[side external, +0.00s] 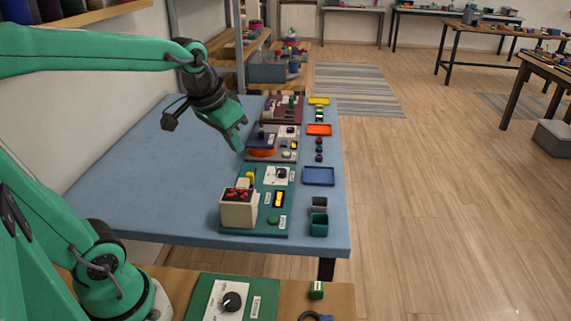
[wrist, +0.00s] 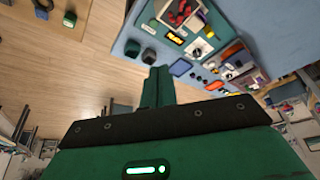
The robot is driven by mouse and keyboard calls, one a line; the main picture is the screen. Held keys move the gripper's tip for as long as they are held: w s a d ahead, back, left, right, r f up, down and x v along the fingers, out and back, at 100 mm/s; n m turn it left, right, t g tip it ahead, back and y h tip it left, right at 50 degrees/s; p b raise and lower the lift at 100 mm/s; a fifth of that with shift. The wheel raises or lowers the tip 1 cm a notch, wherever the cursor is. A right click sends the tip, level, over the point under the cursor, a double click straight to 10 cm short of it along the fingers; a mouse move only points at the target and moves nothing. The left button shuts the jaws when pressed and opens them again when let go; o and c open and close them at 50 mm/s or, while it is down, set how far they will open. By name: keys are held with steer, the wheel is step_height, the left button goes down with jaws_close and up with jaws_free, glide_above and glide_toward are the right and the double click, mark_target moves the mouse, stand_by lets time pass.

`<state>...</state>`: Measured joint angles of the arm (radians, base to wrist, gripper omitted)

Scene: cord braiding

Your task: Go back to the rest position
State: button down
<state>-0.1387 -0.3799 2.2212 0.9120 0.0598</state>
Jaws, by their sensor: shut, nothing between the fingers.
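My gripper (side external: 239,139) is green with a dark wrist. In the side external view it hangs in the air over the blue table (side external: 140,188), pointing down and to the right. Its fingers are together with nothing between them. In the wrist view the closed fingers (wrist: 158,88) show at the centre, with no object at their tips. The gripper appears apart from the boards on the table. No cord can be made out in either view.
A green board (side external: 250,228) carries a cream box (side external: 238,211) of red pieces. Behind it are a grey board (side external: 289,152) and a maroon board (side external: 272,116). Blue (side external: 319,177) and orange (side external: 319,130) trays line the right edge. The table's left half is clear.

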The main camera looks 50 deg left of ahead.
steer(key=s+d+f+m+t, duration=0.1)
steer(key=s+d, duration=0.3)
steer(key=s, duration=0.4)
steer(key=shift+s+d+f+h, duration=0.15)
steer(key=shift+s+f+h, duration=0.15)
steer(key=shift+f, duration=0.15)
